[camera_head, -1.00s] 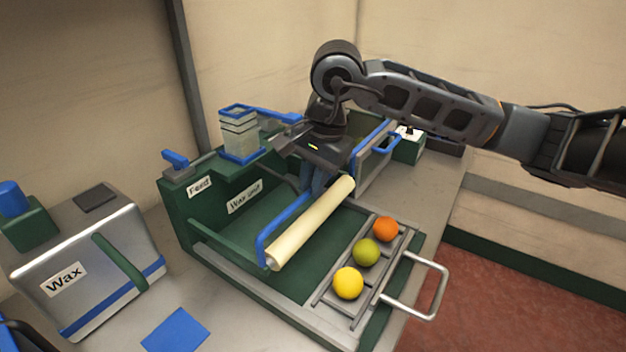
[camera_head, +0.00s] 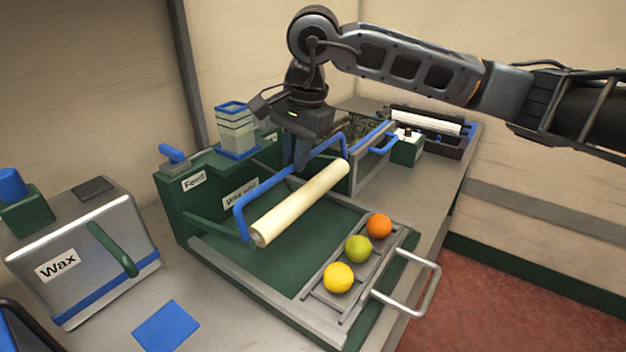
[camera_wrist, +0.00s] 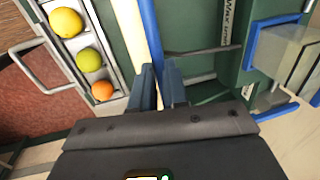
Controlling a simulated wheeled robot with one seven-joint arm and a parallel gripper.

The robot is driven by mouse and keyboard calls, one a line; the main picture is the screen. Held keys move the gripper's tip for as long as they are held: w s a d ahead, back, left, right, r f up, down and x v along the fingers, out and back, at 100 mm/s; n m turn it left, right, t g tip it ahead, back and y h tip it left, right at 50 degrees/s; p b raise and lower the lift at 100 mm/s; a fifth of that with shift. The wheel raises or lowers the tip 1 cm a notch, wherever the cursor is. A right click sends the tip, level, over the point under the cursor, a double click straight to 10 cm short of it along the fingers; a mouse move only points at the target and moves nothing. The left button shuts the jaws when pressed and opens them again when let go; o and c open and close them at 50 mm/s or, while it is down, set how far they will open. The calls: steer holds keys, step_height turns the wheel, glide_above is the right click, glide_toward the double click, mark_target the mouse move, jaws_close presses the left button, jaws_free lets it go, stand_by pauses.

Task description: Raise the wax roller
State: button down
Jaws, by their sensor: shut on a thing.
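The wax roller (camera_head: 302,204) is a long cream cylinder on a blue frame (camera_head: 240,222), held above the green bed of the wax unit (camera_head: 290,250). My gripper (camera_head: 301,166) is above the roller and shut on the blue bar of its frame. In the wrist view, my gripper (camera_wrist: 160,82) has its two blue-grey fingers closed around the blue bar (camera_wrist: 150,35), with the cream roller (camera_wrist: 130,30) beside it. The fingertips' exact contact is partly hidden in the head view.
A yellow fruit (camera_head: 339,278), a green one (camera_head: 358,249) and an orange one (camera_head: 379,226) lie in a rack beside the bed, near a metal handle (camera_head: 428,290). A silver Wax box (camera_head: 90,255) stands left. A blue square (camera_head: 166,326) lies on the counter.

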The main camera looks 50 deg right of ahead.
steer(key=w+r+b, duration=0.3)
steer(key=w+r, duration=0.4)
steer(key=w, duration=0.2)
steer(key=shift+w+a+r, duration=0.2)
steer(key=shift+w, duration=0.2)
steer(key=c, duration=1.1)
jaws_free()
steer(key=shift+w, duration=0.15)
steer(key=r, duration=0.2)
steer(key=s+r, duration=0.1)
steer(key=r, duration=0.1)
steer(key=s+r+b, duration=0.1)
steer(key=r, duration=0.2)
steer(key=shift+d+r, duration=0.1)
